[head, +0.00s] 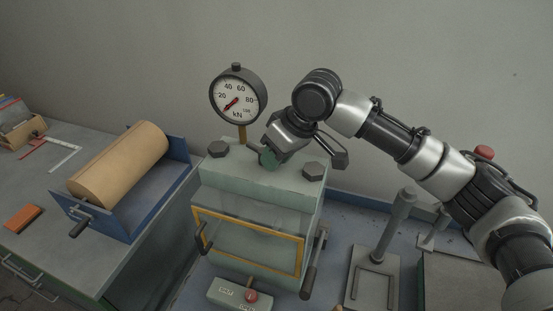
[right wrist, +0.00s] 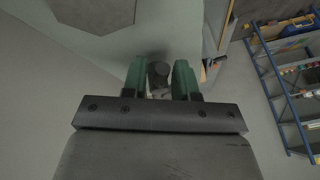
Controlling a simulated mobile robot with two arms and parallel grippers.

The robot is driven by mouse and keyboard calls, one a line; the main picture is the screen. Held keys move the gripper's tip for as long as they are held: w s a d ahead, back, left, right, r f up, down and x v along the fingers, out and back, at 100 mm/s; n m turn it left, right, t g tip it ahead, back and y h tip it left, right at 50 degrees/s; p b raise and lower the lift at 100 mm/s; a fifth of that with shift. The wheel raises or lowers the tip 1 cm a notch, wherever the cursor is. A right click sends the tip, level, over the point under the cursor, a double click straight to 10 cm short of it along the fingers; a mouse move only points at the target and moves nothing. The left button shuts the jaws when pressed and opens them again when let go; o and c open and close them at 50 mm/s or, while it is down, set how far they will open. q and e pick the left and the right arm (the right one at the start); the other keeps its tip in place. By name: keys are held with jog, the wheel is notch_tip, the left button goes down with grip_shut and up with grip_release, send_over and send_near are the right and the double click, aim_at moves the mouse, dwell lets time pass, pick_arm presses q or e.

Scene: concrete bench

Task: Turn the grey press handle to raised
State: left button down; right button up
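The press (head: 255,190) is a pale green block with a round gauge on top and a yellow-framed clear front. A dark grey handle (head: 309,280) hangs down at its right front side, its grip end low. My right gripper (head: 268,158) is over the top of the press, apart from that handle in the head view. In the right wrist view its green fingertips (right wrist: 160,80) are spread. A dark grey round-ended bar (right wrist: 157,72) shows between them with gaps on both sides; I cannot tell whether it is the handle. My left gripper is not in view.
The gauge (head: 238,94) and hex bolts (head: 314,171) stand up from the press top. A control box (head: 238,294) lies in front. A grey stand (head: 374,275) is to the right, a blue tray with a tan roll (head: 120,163) to the left. Blue shelves (right wrist: 285,85) stand farther off.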

jog(key=shift+c, duration=0.3)
grip_shut()
jog(key=shift+s+d, duration=0.1)
jog(key=shift+r, duration=0.1)
jog(key=n+p, duration=0.2)
jog(key=p, duration=0.1)
jog(key=g+p, duration=0.1)
jog(key=shift+w+d+r+n+p, duration=0.2)
jog(key=shift+w+r+n+p, duration=0.1)
jog(key=shift+w+n+p, duration=0.1)
jog(key=shift+w+f+n+g+p, duration=0.25)
jog(key=shift+n+g+p, duration=0.2)
jog(key=shift+n, duration=0.35)
